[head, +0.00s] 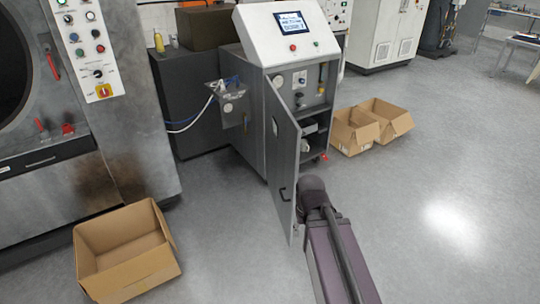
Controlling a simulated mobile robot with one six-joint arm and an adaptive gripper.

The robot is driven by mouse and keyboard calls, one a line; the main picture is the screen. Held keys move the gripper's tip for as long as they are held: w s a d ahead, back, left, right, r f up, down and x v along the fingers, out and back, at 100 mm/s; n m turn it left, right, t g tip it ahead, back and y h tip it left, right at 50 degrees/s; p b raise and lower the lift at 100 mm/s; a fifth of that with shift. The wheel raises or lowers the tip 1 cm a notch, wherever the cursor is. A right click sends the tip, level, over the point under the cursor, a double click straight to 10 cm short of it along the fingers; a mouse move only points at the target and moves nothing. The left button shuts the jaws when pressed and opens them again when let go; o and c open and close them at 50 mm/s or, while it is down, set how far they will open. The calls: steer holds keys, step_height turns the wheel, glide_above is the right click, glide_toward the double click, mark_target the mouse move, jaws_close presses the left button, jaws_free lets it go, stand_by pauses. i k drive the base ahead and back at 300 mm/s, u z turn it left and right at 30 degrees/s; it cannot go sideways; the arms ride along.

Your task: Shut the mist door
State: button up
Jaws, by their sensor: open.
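The mist door (283,155) is the tall grey panel on the front of the grey cabinet with the tilted white screen console. It stands open, swung out towards the camera from the cabinet's left front side. A small dark handle (283,194) shows low on it. The cabinet's inside (314,115) is exposed, with fittings and a shelf. My arm reaches in from the bottom of the picture, and its dark rounded joint appears just right of the door's lower part. My gripper is not visible. I cannot tell whether my arm touches the door.
An open cardboard box (125,250) lies on the floor at the lower left. Two more cardboard boxes (354,131) (388,118) sit right of the cabinet. A large grey machine (120,140) stands at the left. The floor at the right is clear.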

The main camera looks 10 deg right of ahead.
mark_target(282, 134)
steer(key=u, duration=0.25)
steer(key=i, duration=0.95)
steer(key=z, duration=0.35)
